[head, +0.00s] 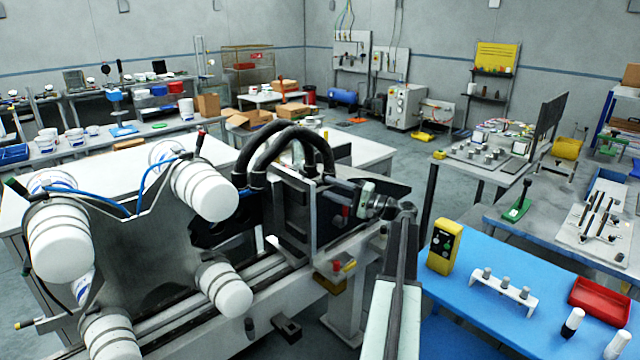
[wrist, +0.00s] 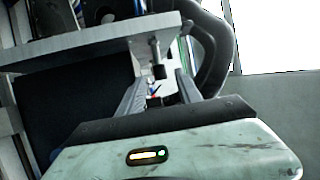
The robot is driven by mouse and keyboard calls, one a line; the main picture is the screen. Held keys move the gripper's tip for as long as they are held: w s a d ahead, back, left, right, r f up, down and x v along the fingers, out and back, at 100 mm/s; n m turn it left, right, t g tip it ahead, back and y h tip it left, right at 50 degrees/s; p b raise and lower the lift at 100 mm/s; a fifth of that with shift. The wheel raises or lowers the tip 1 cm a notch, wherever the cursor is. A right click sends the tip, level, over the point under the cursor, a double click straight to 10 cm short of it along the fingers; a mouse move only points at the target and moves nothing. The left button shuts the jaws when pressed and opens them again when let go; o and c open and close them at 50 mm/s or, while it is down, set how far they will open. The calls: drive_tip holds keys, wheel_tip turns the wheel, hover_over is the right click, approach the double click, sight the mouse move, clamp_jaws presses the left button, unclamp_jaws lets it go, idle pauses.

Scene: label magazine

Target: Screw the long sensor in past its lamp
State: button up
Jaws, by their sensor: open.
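In the wrist view, a dark slim cylinder, probably the long sensor (wrist: 157,58), hangs from the edge of a pale plate (wrist: 95,42). It lies in line with the space between the two fingers of my gripper (wrist: 164,76). The fingers are apart, and I see no contact with the cylinder. A small red and blue detail shows beyond the fingers; I cannot tell whether it is the lamp. In the head view, my gripper (head: 342,187) is at the right side of the machine's upright plate (head: 306,215), and the sensor cannot be made out there.
Thick black hoses (head: 290,135) arch over the machine close to my gripper; one shows at the right in the wrist view (wrist: 215,45). A blue table (head: 480,325) at right holds a yellow box (head: 444,247), a white rack (head: 505,296) with grey cylinders and a red tray (head: 601,300).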

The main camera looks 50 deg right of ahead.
sight(321, 181)
drive_tip(key=x, duration=0.4)
drive_tip(key=shift+w+r+p, duration=0.1)
drive_tip(key=shift+w+p, duration=0.2)
drive_tip(key=shift+w, duration=0.1)
clamp_jaws()
drive_tip(key=shift+r+g+p, duration=0.3)
drive_tip(key=shift+r+p, duration=0.05)
drive_tip(key=shift+p, duration=0.55)
drive_tip(key=shift+r+m+g+p, duration=0.15)
drive_tip(key=shift+m+g+p, duration=0.15)
drive_tip(key=shift+p, duration=0.4)
drive_tip(key=shift+f+g+h+p, duration=0.3)
drive_tip(key=shift+g+p, duration=0.2)
drive_tip(key=shift+p, duration=0.3)
drive_tip(key=shift+f, duration=0.25)
